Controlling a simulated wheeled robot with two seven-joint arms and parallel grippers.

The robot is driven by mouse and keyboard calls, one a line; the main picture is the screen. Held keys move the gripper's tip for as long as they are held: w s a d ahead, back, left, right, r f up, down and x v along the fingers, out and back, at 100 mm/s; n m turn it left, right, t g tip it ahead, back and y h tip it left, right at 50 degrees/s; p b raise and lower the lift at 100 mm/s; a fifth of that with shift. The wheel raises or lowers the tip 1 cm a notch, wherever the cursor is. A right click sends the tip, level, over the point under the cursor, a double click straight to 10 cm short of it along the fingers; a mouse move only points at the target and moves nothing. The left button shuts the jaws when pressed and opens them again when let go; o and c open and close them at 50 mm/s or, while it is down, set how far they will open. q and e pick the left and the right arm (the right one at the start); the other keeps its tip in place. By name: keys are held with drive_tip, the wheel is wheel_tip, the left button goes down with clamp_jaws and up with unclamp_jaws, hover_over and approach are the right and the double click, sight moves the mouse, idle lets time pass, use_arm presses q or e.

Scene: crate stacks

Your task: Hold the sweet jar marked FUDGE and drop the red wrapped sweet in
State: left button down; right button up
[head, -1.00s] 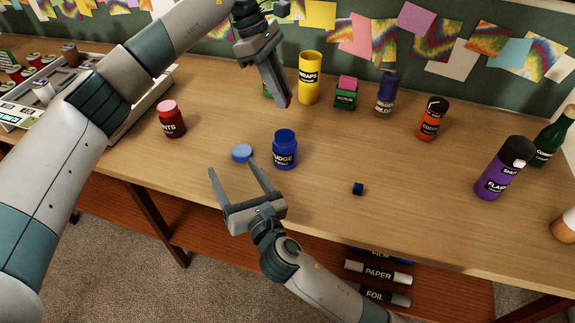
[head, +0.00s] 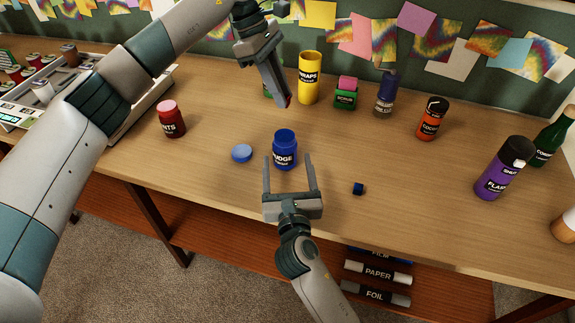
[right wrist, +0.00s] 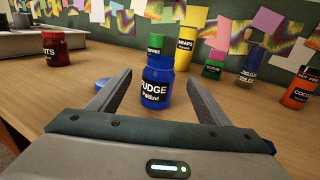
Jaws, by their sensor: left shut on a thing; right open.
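The blue jar marked FUDGE (head: 285,150) stands upright on the table; it also shows in the right wrist view (right wrist: 156,88). A light blue lid (head: 241,153) lies left of it. My right gripper (head: 288,158) is open and empty, low at the jar's near side. Its fingers point at the jar, one to each side, with gaps showing in the right wrist view. My left gripper (head: 287,103) is shut above the table, beyond the jar. A small bit of the red wrapped sweet (head: 289,100) shows at its tips; the rest is hidden.
A red jar (head: 171,119) stands left. A yellow tube (head: 309,78), a green container (head: 346,94), a dark blue bottle (head: 386,94) and an orange jar (head: 432,119) stand behind. A small dark blue cube (head: 358,189) lies right. A purple bottle (head: 504,169) stands far right.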

sight(284, 136)
drive_tip(key=w, duration=1.2)
drive_tip(key=shift+a, duration=0.4)
drive_tip(key=c, duration=1.3)
